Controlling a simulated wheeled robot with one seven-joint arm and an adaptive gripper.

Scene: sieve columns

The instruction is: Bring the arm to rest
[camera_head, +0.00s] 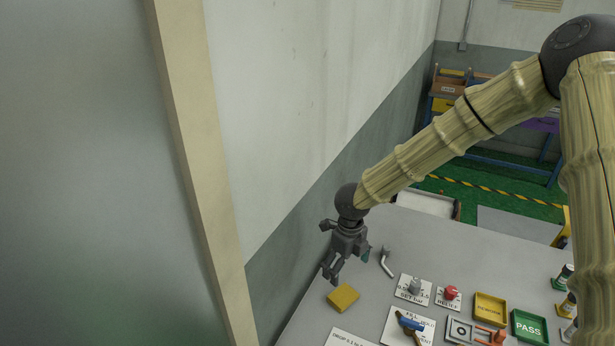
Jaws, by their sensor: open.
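My arm (452,138) reaches from the upper right down to the left, over the far left part of the grey table (460,256). My gripper (332,273) is open, with its fingers pointing down. It is above and slightly left of a yellow block (343,297) on the table. Nothing shows between the fingers. I cannot tell how high the fingertips are above the table.
A bent metal piece (387,262) lies right of the gripper. A grey knob (414,286), a red knob (451,293), a yellow tray (490,308) and a green PASS tray (529,327) stand further right. A wall (300,110) runs close along the left.

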